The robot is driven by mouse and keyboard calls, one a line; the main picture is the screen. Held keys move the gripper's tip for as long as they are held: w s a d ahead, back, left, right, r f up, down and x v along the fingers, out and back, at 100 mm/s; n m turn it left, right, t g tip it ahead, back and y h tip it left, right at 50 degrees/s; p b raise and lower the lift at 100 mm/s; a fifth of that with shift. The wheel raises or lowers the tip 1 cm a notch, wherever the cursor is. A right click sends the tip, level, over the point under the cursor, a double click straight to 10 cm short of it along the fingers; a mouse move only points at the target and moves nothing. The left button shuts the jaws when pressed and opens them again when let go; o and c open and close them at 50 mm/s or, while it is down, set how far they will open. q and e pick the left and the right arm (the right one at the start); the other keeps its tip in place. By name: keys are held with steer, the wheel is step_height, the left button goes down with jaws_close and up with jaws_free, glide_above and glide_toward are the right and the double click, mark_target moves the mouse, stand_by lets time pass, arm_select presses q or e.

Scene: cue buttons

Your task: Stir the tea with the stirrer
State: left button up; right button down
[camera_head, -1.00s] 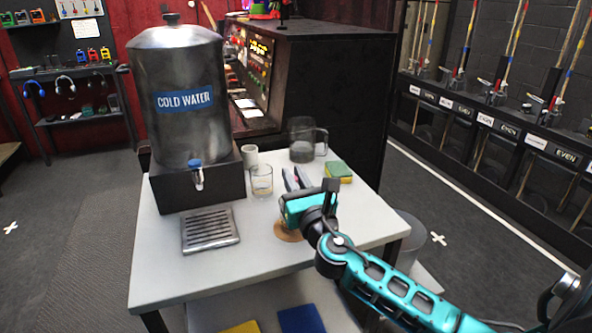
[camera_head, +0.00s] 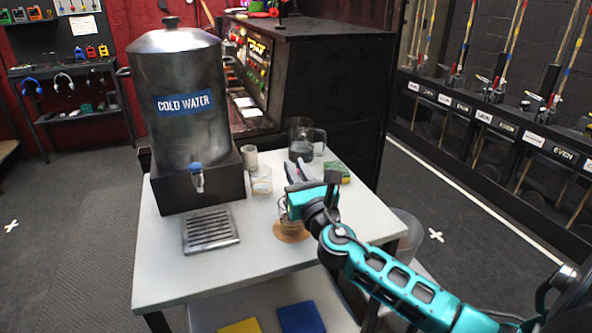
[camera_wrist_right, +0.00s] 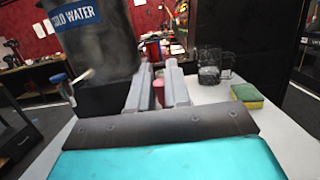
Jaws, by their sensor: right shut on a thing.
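My right gripper (camera_head: 297,172) reaches in from the right over the table, its fingers pointing toward the back. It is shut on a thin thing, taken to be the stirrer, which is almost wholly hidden. In the right wrist view a small reddish patch (camera_wrist_right: 158,92) shows between the two grey fingers (camera_wrist_right: 158,85). The glass of tea (camera_head: 286,213) stands on a round brown coaster (camera_head: 291,235), just below and partly behind the gripper. I cannot tell whether the stirrer's end is inside the glass. My left gripper is not in view.
A steel cold water dispenser (camera_head: 180,135) stands at the table's left, with a drip tray (camera_head: 210,231) before it. The table's front is clear.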

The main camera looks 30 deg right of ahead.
step_height(320, 180, up, 6)
steer(key=s, duration=0.1)
steer(key=shift+a+r, duration=0.15)
stand_by(0.4)
steer(key=shift+s, duration=0.1)
stand_by(0.7)
steer(key=shift+r, duration=2.5)
